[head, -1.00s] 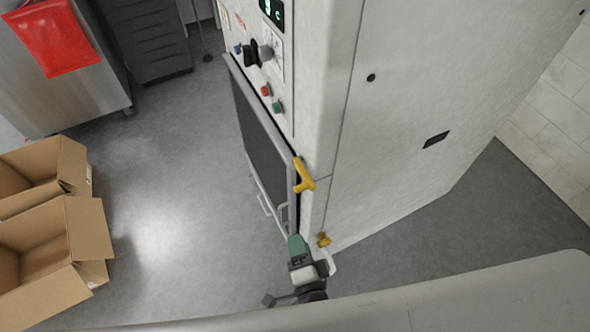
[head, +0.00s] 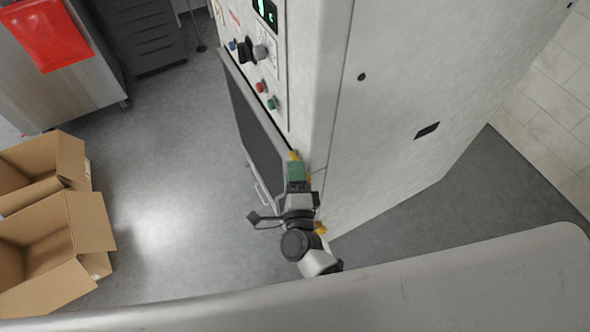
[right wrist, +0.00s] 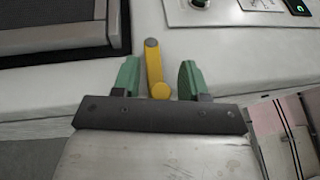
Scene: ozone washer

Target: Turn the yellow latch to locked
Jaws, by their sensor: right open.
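The yellow latch (right wrist: 154,68) sits on the white washer front beside the dark door panel (right wrist: 50,20). In the right wrist view it stands between the two green fingers of my right gripper (right wrist: 157,78), which is open with a gap on each side of the latch. In the head view my right gripper (head: 297,170) covers most of the latch, and only a yellow tip (head: 294,155) shows above it. My left gripper is not in view.
The washer's control panel has a black knob (head: 246,50), a red button (head: 260,87) and a green button (head: 271,103). Open cardboard boxes (head: 90,222) stand on the floor at left, near a steel cabinet (head: 50,85). The floor between is clear.

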